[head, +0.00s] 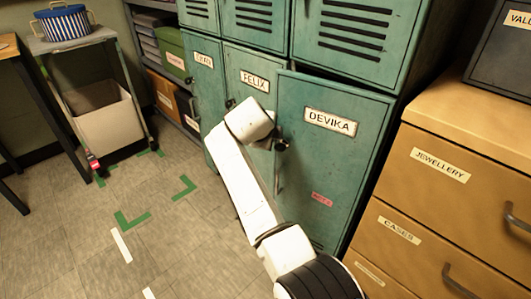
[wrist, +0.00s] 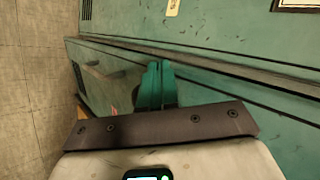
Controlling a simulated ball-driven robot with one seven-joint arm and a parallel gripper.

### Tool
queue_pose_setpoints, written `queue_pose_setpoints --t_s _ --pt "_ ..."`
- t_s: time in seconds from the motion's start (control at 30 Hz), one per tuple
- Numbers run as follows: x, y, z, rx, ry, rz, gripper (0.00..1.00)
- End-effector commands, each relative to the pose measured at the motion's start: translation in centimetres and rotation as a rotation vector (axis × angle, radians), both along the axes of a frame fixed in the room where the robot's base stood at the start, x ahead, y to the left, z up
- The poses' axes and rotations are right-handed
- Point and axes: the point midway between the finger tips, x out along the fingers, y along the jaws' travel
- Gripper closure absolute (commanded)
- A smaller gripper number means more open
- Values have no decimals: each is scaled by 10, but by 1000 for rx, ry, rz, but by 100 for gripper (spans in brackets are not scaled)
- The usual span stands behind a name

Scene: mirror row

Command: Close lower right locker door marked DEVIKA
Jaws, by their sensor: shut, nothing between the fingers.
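The DEVIKA locker door (head: 345,155) is the teal lower right door in the head view, with a white name label and a small red tag. It stands slightly out from its frame, with a dark gap along its top. My gripper (head: 282,146) is at the door's left edge, below and left of the label. In the wrist view my gripper (wrist: 156,72) is shut and empty, its fingers close to teal locker panels and a dark seam. I cannot tell whether the fingers touch the door. My arm hides part of the door's lower left.
The FELIX door (head: 245,80) is left of it, looking shut. A tan drawer cabinet (head: 440,150) stands close on the right. A shelf with boxes (head: 165,90) and a cart (head: 105,115) are at left. The floor (head: 180,240) with green tape marks is clear.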

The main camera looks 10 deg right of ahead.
Motion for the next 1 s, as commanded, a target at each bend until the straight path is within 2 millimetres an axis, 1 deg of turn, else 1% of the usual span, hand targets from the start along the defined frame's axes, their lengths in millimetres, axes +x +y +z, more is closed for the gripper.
queue_pose_setpoints --t_s 0.03,0.3,1.0 --pt "4 -4 -5 1 0 -1 100" --pt "17 -16 -2 0 0 0 100" --pt "19 -20 0 0 0 1 100"
